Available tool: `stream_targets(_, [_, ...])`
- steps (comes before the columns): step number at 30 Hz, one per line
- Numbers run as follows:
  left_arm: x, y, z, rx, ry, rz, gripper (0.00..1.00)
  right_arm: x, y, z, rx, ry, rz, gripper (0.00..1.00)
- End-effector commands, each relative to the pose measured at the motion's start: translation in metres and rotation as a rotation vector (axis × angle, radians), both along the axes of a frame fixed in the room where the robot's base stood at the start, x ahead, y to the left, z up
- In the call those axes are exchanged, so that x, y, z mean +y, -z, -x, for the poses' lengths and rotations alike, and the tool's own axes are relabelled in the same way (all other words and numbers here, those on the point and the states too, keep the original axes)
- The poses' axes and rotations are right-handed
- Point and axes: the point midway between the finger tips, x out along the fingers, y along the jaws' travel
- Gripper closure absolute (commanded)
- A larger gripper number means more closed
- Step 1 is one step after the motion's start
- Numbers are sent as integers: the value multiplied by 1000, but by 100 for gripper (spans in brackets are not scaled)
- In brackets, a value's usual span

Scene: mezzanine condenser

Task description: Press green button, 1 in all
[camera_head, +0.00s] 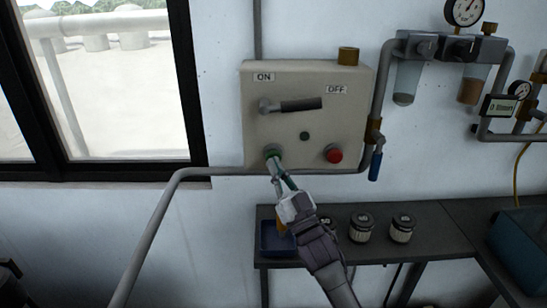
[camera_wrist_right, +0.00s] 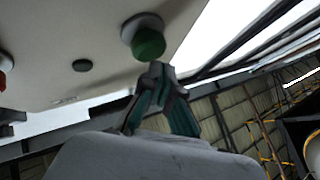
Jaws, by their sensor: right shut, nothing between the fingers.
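The green button (camera_head: 272,150) is at the lower left of a beige control box (camera_head: 290,85) on the wall. In the right wrist view the green button (camera_wrist_right: 148,43) stands out from a pale round collar. My right gripper (camera_head: 276,162) is shut and empty, with its fingertips at the button's lower edge. In the right wrist view the fingertips (camera_wrist_right: 159,70) are just below the button; I cannot tell whether they touch it. My left gripper is not in view.
A red button (camera_head: 333,154) and a lever handle (camera_head: 292,104) are on the same box. A blue-handled valve (camera_head: 375,165) hangs to its right. Below, a dark shelf (camera_head: 438,228) bears jars (camera_head: 361,226) and a blue tray (camera_head: 276,239). A grey pipe (camera_head: 160,215) runs at left.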

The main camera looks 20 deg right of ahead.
Motion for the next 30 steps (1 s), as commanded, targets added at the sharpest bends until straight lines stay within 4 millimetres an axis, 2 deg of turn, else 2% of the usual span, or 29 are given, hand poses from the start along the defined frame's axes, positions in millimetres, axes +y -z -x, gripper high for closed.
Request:
stream_targets(14, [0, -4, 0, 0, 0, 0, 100, 2, -1, 8, 0, 0, 0, 100])
stream_targets(25, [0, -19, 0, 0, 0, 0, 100, 13, -1, 42, 1, -1, -1, 100])
stream_targets(30, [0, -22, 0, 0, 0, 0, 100, 15, 0, 52, 0, -1, -1, 100])
